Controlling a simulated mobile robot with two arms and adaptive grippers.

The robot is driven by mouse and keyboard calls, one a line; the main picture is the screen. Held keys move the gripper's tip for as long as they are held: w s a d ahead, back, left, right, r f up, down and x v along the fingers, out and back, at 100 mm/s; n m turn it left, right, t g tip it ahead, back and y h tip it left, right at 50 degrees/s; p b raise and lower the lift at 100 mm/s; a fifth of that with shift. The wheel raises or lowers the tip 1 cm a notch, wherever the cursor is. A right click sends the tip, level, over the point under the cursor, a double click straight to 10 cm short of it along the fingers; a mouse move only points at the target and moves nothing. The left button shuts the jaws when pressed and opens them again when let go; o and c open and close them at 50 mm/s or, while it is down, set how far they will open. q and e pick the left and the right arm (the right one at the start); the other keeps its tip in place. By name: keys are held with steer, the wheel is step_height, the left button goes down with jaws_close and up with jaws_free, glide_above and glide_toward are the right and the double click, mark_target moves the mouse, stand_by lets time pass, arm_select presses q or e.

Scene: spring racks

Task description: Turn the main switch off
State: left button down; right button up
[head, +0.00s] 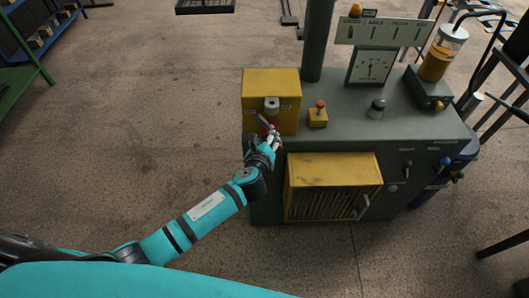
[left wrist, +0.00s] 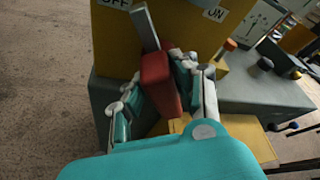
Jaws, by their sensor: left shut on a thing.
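The main switch box (head: 257,82) is yellow and stands at the left end of the grey machine cabinet. Its OFF label (left wrist: 113,3) is at left and its ON label (left wrist: 214,14) at right. The switch lever has a grey metal shaft (left wrist: 146,29) and a red handle (left wrist: 160,82). In the left wrist view the shaft slants up and left from the handle, its upper end near the OFF label. My left gripper (head: 271,138) is shut on the red handle, with fingers on both sides of it. My right gripper is not in view.
A small yellow box with an orange button (head: 319,112) and a dark knob (head: 377,108) sit on the cabinet top, right of the switch. A yellow slotted housing (head: 330,170) juts out below. A green pole (head: 318,40) rises behind. Floor at left is clear.

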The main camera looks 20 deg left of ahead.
arm_select(q)
steer(key=n+b, duration=0.1)
steer(key=b, duration=0.1)
steer(key=f+n+t+h+b, duration=0.1)
steer(key=n+b, duration=0.1)
steer(key=b, duration=0.1)
steer(key=shift+a+f+h, duration=0.1)
steer(key=shift+a+h, duration=0.2)
steer(key=shift+a, duration=0.05)
steer(key=n+b, duration=0.1)
steer(key=b, duration=0.1)
steer(key=n+t+b, duration=0.1)
steer(key=b, duration=0.1)
steer(key=n+t+h+b, duration=0.1)
steer(key=n+b, duration=0.1)
steer(key=shift+a+f, duration=0.15)
steer(key=shift+f, duration=0.15)
steer(key=shift+n+t+b, duration=0.3)
steer(key=shift+n+b, duration=0.4)
steer(key=shift+b, duration=0.35)
steer(key=shift+r, duration=0.1)
steer(key=shift+n, duration=0.3)
steer(key=c, duration=1.2)
jaws_free()
steer(key=shift+c, duration=0.2)
steer(key=shift+o, duration=1)
